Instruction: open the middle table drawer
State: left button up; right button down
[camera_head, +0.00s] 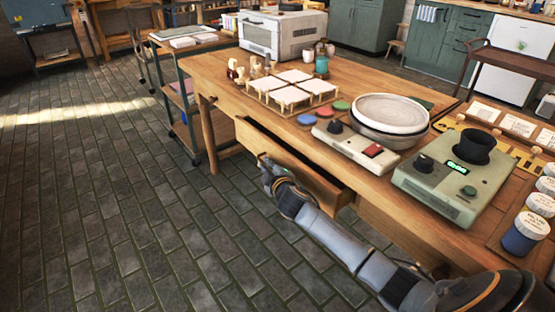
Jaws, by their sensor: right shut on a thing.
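The wooden table (215,75) runs from the upper left to the lower right. One drawer (325,190) under its front edge stands partly pulled out, with a dark gap showing between its front and the tabletop. My right arm reaches in from the lower right, and my right gripper (264,160) is at the outer face of this drawer front. The gripper is shut on the drawer's handle, which the fingers hide. My left gripper is not in view.
A turntable with pale plates (390,113), a device with a black cup (474,148) and white tiles (290,96) stand on the tabletop. A shelf cart (180,88) stands beyond the table's left end. The brick floor (110,200) in front is clear.

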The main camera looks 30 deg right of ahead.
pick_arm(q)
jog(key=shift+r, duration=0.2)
pick_arm(e)
jog(key=s+a, duration=0.1)
jog(key=a, duration=1.8)
jog(key=shift+s+a, duration=0.3)
jog(key=shift+a, duration=0.1)
jog(key=c, duration=1.7)
grip_release()
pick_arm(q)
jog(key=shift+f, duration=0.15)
pick_arm(e)
jog(key=v, duration=1.2)
jog(key=shift+d, duration=0.1)
